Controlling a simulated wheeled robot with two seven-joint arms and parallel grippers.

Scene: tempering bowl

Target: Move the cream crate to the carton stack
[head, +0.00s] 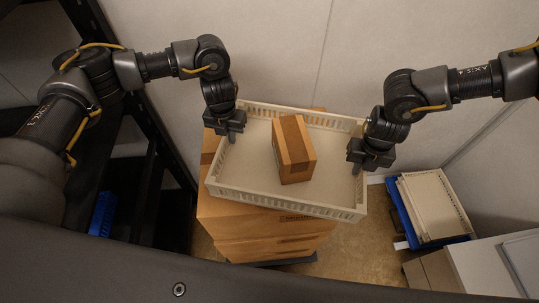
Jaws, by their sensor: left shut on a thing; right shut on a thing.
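The cream crate (290,206) is in the middle of the head view, turned slightly, with slatted walls. A small brown carton (294,149) lies inside it. The carton stack (250,232) is directly below the crate, and I cannot tell whether the crate's underside touches it. My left gripper (231,130) is shut on the crate's left end wall. My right gripper (366,158) is shut on its right end wall. The fingertips are partly hidden against the walls.
A blue crate (405,224) with a cream crate (434,204) in it stands on the floor at the right. White boxes (490,264) are at the lower right. A dark rack (150,110) stands at the left with a blue bin (103,213). A pale wall (290,50) closes the back.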

